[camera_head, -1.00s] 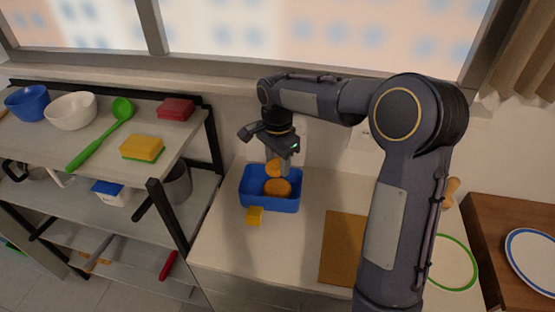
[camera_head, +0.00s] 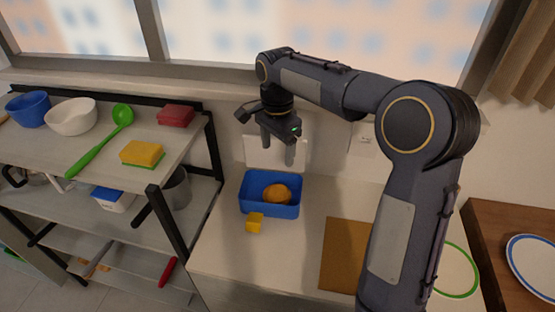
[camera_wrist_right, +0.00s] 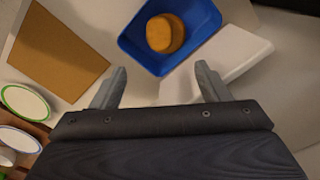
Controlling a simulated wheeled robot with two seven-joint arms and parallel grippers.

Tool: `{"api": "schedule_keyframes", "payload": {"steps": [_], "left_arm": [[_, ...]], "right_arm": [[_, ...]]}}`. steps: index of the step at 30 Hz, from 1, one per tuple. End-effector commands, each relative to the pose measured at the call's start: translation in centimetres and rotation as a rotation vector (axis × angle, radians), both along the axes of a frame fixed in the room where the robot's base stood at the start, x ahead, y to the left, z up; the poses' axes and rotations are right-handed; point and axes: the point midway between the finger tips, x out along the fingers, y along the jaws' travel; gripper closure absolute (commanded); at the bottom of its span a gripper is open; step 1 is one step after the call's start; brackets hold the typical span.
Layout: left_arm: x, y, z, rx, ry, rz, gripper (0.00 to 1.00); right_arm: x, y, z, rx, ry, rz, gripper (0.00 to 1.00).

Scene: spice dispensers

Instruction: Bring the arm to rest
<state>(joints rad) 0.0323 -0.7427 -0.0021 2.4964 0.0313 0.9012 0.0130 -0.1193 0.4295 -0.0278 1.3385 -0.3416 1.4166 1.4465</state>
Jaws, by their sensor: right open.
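My right gripper (camera_head: 277,150) is open and empty, raised above and behind the blue bin (camera_head: 270,208) on the counter. Its two fingers also show apart in the right wrist view (camera_wrist_right: 158,85), with nothing between them. Orange-brown round items (camera_head: 277,193) lie in the blue bin, and the bin with these items also shows at the top of the right wrist view (camera_wrist_right: 165,33). My left gripper is not in view.
A yellow block (camera_head: 255,222) sits in front of the bin. A brown board (camera_head: 343,255) and a green-rimmed plate (camera_head: 458,282) are to the right. A shelf rack (camera_head: 80,148) with bowls, sponges and a green spoon stands left. A white box (camera_wrist_right: 232,55) is beside the bin.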

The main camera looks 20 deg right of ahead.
Motion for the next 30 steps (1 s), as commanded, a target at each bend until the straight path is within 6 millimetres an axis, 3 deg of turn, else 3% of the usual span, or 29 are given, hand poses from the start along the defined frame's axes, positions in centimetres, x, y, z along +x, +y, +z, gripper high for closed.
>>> {"api": "schedule_keyframes", "payload": {"steps": [4, 19, 23, 30], "left_arm": [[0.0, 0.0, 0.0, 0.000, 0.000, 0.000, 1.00], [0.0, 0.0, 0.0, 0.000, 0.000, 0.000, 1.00], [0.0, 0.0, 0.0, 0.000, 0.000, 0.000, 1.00], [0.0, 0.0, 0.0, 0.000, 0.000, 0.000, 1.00]], "right_arm": [[0.0, 0.0, 1.1, 0.001, -0.001, 0.001, 0.31], [-0.7, -0.2, 1.5, 0.012, -0.011, 0.027, 0.31], [-3.7, -0.8, 2.5, 0.055, -0.059, 0.144, 0.31], [-12.9, -0.8, 3.2, 0.131, -0.245, 0.508, 0.31]]}}
